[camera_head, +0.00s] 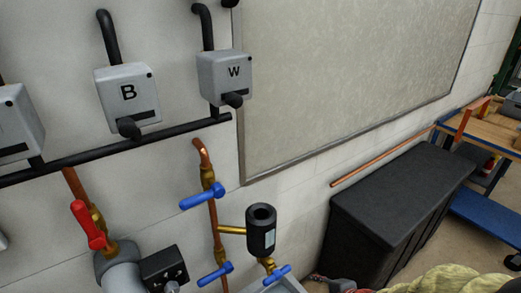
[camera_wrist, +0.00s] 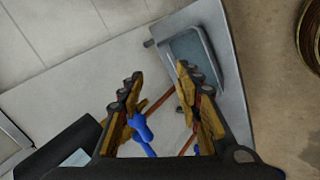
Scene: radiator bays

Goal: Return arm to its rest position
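My gripper (camera_wrist: 157,82) shows in the wrist view, its two yellow-brown padded fingers spread apart with a clear gap. It looks open, and I see nothing clamped between the fingertips. A blue valve handle (camera_wrist: 142,132) and thin copper pipe show near and behind the fingers; their distance is hard to judge. I cannot make out my gripper in the head view.
The head view shows copper pipe with blue handles (camera_head: 202,196), a black cylinder (camera_head: 261,231), a red-handled valve (camera_head: 88,225) and wall boxes marked B (camera_head: 128,94) and W (camera_head: 225,76). A black chest (camera_head: 395,205) stands right. The wrist view shows a grey basin (camera_wrist: 190,55).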

